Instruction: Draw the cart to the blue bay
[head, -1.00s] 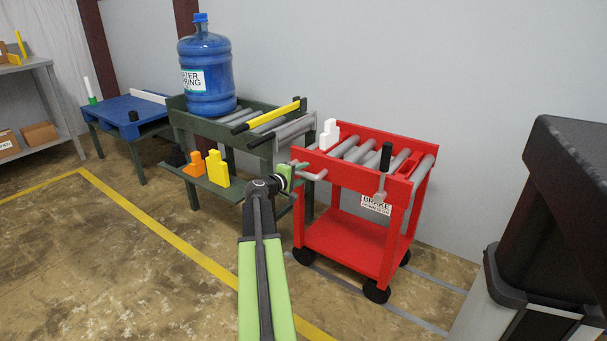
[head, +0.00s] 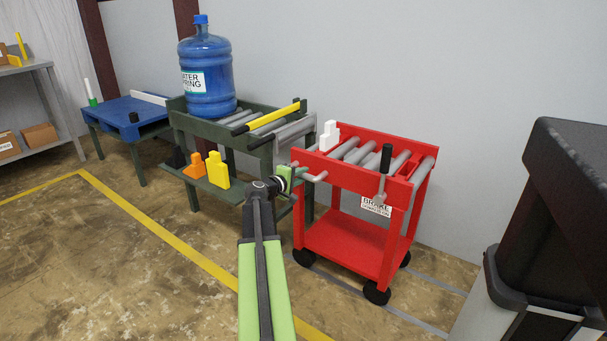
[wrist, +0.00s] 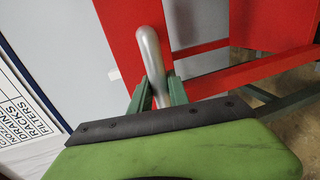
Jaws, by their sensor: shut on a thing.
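The red cart (head: 345,238) stands on black wheels at the right of the green roller table, with grey rollers on top. It has a black-knobbed lever (head: 385,168), a label reading BRAKE (head: 376,206) and a white block (head: 329,136). My gripper (head: 288,174) is at its left front corner, beside the bent grey handle (head: 313,177). In the wrist view my gripper (wrist: 158,93) has green fingers shut on the grey handle (wrist: 150,56). The blue-topped table (head: 122,112) stands at the far left.
A yellow floor line (head: 165,233) crosses the open floor. A black-and-grey object fills the right edge.

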